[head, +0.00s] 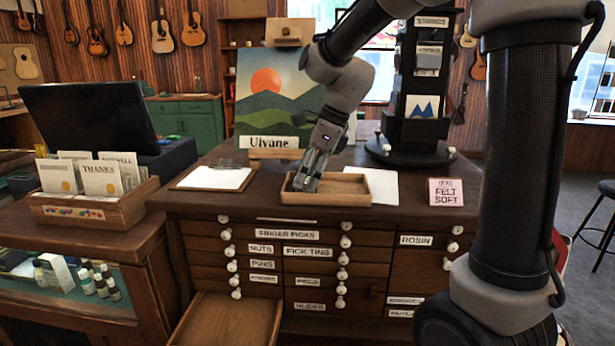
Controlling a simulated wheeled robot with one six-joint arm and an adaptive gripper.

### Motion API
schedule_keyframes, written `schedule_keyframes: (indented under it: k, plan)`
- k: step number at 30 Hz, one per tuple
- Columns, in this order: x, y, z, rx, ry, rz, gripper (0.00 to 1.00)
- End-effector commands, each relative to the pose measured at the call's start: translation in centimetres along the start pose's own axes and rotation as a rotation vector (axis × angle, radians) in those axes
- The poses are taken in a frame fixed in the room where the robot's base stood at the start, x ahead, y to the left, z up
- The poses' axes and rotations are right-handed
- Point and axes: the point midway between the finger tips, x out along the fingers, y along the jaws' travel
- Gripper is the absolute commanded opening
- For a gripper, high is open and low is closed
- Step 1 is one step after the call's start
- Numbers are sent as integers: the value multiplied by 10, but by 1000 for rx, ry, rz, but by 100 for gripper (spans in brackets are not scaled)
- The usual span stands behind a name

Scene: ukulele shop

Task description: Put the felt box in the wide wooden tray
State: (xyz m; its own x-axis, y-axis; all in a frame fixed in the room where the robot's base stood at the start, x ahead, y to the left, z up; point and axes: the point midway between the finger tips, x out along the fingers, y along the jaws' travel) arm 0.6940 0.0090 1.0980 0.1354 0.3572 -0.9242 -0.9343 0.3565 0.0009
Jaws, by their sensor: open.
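The felt box (445,192) is a small pale pink box lettered "FELT SOFT". It stands upright at the right of the dark wooden counter top. The wide wooden tray (350,199) is shallow and light brown, and sits at the middle of the counter, left of the felt box. My gripper (307,184) is open and points down at the tray's left part, well left of the felt box. It hides some of the tray's left end. I cannot tell whether its fingertips touch the tray. The visible right part of the tray is empty.
A clipboard (214,178) lies left of the tray, and a white sheet (379,186) lies behind its right side. A dark display tower (415,105) stands behind. A landscape picture (276,95) stands at the back. A lower-left drawer (228,322) is pulled open.

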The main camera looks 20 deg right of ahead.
Motion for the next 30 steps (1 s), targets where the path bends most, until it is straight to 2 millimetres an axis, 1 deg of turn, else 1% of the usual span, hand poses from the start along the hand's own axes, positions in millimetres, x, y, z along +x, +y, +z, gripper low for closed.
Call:
schedule_keyframes:
  k: [5,12,15,19,25,26,28,29,30]
  plan:
    - [-29,-1,0,0,-2,-6,61]
    - [-84,-1,0,-1,-2,-6,61]
    - [-101,-1,0,0,-1,-5,61]
    - [-114,0,0,0,-1,-2,61]
    - [-121,3,-4,-29,3,-8,61]
    - [-122,6,-7,-58,7,-13,61]
    - [-126,18,-20,-175,27,-34,61]
    - [-128,24,-28,-249,38,-47,61]
    - [-131,36,-41,-366,61,-63,61]
